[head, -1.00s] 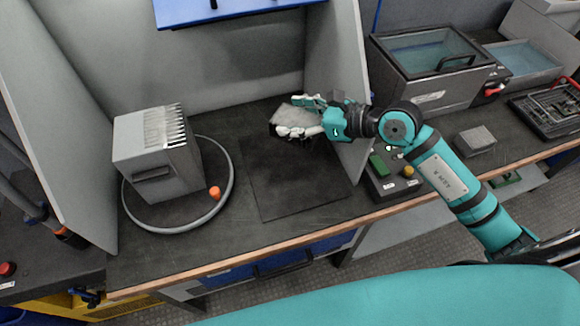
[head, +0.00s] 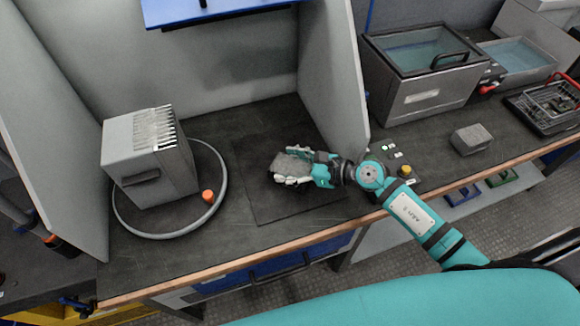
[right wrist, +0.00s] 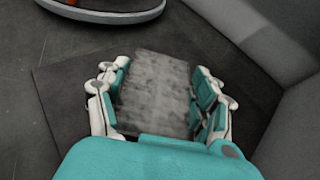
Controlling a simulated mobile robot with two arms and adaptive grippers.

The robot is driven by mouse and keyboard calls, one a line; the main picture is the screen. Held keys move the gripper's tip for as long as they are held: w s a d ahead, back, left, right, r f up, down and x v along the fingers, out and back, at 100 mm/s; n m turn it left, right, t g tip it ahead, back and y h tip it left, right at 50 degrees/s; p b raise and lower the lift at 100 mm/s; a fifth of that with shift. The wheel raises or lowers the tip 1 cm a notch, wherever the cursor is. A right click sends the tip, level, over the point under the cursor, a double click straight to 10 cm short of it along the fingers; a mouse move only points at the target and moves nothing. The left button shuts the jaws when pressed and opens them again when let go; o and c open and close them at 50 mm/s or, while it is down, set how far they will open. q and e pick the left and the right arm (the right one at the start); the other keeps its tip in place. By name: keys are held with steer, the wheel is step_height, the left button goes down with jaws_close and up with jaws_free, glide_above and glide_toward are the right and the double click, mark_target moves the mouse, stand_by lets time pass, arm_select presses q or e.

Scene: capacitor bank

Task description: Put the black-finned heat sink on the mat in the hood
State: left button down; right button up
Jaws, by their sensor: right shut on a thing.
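The heat sink (head: 286,163) shows as a grey, mottled flat-faced block; I cannot make out its black fins from here. My right gripper (head: 293,166) is shut on it, with fingers along two opposite sides. In the right wrist view the block (right wrist: 154,92) fills the space between the fingers (right wrist: 156,100). The dark square mat (head: 268,207) lies on the worktop between the grey hood walls. The block is over the mat, seemingly low; I cannot tell whether it touches. The mat also shows in the right wrist view (right wrist: 62,92). My left gripper is not in view.
A grey finned box (head: 150,165) stands inside a grey hose ring left of the mat, with an orange cap (head: 208,196). The hood's right wall (head: 333,80) is close beside my arm. A bath (head: 422,75), a grey block (head: 472,139) and a basket stand to the right.

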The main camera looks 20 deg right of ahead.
steer(key=shift+f, duration=0.1)
steer(key=shift+f, duration=0.15)
steer(key=o, duration=1.6)
steer(key=shift+c, duration=0.2)
steer(key=b+v, duration=0.1)
steer(key=v, duration=0.6)
steer(key=shift+s+d+r, duration=0.2)
steer(key=shift+r, duration=0.2)
